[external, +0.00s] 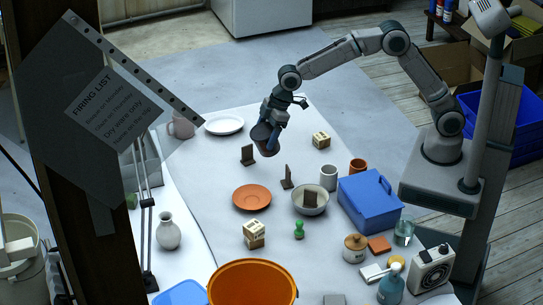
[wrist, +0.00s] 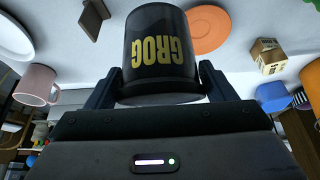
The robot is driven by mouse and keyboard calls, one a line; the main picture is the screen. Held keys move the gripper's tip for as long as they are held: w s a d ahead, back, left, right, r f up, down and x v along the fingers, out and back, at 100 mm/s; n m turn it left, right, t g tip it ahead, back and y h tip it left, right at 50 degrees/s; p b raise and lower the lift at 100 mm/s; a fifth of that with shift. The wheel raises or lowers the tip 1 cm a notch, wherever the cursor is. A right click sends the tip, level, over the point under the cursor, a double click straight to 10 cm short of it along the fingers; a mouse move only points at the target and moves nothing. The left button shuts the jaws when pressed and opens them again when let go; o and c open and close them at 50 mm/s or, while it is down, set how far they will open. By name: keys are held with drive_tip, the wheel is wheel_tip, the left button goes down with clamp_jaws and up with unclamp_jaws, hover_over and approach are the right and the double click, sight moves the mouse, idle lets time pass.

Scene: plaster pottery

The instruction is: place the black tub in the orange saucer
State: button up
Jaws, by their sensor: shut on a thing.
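The black tub (wrist: 160,50) carries the word GROG in yellow letters. My gripper (wrist: 160,85) is shut on it, with one finger on each side in the wrist view. In the external view, my gripper (external: 270,142) holds the tub (external: 260,132) tilted above the white table, up and slightly right of the orange saucer (external: 252,197). The saucer lies flat and looks empty. It also shows in the wrist view (wrist: 208,30), beyond the tub and apart from it. The tub hides part of the wrist view.
Dark upright stands (external: 247,157) and (external: 287,179) are near the saucer. A white bowl (external: 310,208) with a dark piece in it, a grey cup (external: 328,178) and a blue box (external: 369,205) are to the right. A dotted block (external: 254,234) and green pawn (external: 299,230) are in front.

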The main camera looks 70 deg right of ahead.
drive_tip(key=shift+w+d+f+b, duration=0.1)
drive_tip(key=shift+d+f+b, duration=0.05)
drive_tip(key=shift+b, duration=0.35)
drive_tip(key=shift+w+t+y+b, duration=0.1)
drive_tip(key=shift+t+y+b, duration=0.7)
drive_tip(key=shift+b, duration=0.45)
drive_tip(key=shift+a+r+t+y+b, duration=0.25)
drive_tip(key=shift+t+y+b, duration=0.15)
drive_tip(key=shift+t+b, duration=0.35)
drive_tip(key=shift+a, duration=0.3)
drive_tip(key=p, duration=0.2)
hover_over(254, 201)
wheel_tip(254, 201, down, 7)
drive_tip(key=shift+f+b, duration=0.4)
drive_tip(key=shift+f, duration=1.7)
drive_tip(key=o, duration=1.3)
drive_tip(key=shift+d, duration=0.1)
